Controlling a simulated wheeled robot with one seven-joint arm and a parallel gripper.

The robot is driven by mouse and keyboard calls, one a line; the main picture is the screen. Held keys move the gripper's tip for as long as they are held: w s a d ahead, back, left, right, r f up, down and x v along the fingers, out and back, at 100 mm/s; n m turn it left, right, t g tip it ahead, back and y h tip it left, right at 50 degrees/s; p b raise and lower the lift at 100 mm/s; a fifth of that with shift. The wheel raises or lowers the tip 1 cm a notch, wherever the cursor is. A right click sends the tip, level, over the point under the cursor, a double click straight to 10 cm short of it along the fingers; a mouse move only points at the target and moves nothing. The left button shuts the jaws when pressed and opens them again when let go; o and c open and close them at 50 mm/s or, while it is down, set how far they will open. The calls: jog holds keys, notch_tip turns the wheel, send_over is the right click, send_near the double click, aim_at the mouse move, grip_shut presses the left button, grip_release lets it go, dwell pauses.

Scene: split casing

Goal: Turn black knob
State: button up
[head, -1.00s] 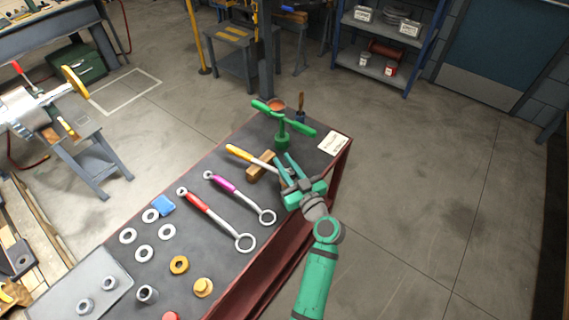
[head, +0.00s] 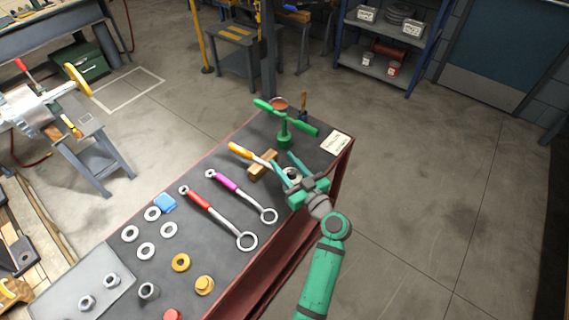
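I cannot make out a black knob in the head view. My gripper (head: 282,159) is over the far right part of the bench, its two green fingers apart. The grey ring end of the yellow-handled wrench (head: 240,150) shows between the fingers, and I cannot tell whether they touch it. This wrench lies tilted across a wooden block (head: 262,165). A silver machine with a yellow wheel (head: 77,80) stands apart at the far left.
On the dark bench (head: 225,270) lie a purple-handled wrench (head: 240,196), a red-handled wrench (head: 218,219), several washers, a blue block (head: 165,204) and a grey tray (head: 75,285). A white card (head: 336,143) lies at the far corner. The floor to the right is clear.

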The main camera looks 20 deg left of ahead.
aim_at(294, 175)
jog(key=v, duration=1)
jog(key=shift+s+d, duration=0.25)
jog(key=shift+d, duration=0.05)
